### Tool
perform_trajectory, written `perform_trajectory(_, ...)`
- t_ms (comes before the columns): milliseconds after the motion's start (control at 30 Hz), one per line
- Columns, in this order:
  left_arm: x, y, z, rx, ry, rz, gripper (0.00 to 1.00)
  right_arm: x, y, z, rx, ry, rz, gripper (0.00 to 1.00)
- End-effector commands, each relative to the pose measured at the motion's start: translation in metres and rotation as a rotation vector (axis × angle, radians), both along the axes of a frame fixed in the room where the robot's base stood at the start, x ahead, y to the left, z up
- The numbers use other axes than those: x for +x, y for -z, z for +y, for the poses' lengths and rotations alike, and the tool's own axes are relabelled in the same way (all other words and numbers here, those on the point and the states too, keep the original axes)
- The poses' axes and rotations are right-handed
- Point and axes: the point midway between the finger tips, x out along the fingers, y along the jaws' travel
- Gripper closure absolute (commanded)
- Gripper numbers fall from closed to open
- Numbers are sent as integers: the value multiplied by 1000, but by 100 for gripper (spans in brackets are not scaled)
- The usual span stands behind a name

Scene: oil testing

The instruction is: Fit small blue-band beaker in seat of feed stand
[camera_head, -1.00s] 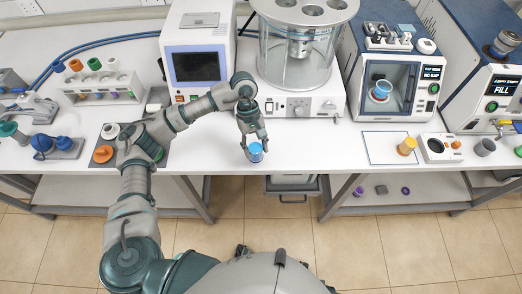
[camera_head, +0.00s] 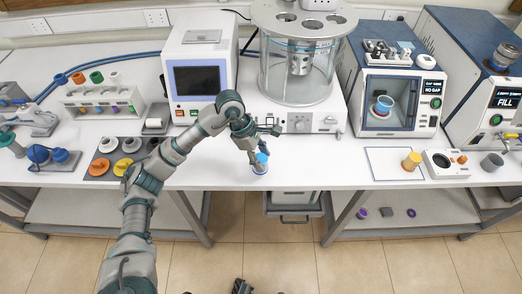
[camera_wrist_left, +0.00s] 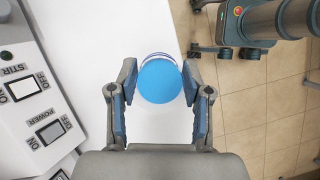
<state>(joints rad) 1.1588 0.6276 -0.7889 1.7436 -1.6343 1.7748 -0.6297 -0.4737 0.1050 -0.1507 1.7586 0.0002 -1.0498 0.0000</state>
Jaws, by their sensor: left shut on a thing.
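The small beaker with blue (camera_head: 261,163) is at the front edge of the white bench, below the glass-drum apparatus. My left gripper (camera_head: 259,155) comes down on it from above and is shut on it. In the left wrist view the beaker (camera_wrist_left: 160,82) shows as a blue disc with a clear rim between the two fingers of my left gripper (camera_wrist_left: 159,75). I cannot tell whether its bottom touches the bench. I cannot tell which thing is the feed stand. My right gripper is not in view.
A glass-drum apparatus (camera_head: 303,117) and a screen unit (camera_head: 198,100) stand behind. At the right are a chamber with another blue cup (camera_head: 383,104), a yellow-orange cup (camera_head: 411,161), a white block (camera_head: 440,171), a grey cup (camera_head: 491,162) and a FILL machine (camera_head: 505,98).

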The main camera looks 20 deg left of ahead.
Motion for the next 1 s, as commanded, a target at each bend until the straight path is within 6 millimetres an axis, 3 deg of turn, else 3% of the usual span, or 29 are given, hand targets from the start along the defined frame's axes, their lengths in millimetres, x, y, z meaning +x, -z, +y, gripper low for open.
perform_trajectory(100,30,2,8,-2,-3,1,96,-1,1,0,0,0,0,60)
perform_trajectory(300,56,5,16,-2,1,-1,96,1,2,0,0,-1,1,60)
perform_trajectory(433,58,12,17,-1,3,0,96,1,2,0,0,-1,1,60)
perform_trajectory(633,58,39,17,-2,4,1,96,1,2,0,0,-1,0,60)
perform_trajectory(967,58,43,17,0,3,-1,96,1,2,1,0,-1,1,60)
perform_trajectory(1000,58,42,17,0,3,-1,41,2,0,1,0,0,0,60)
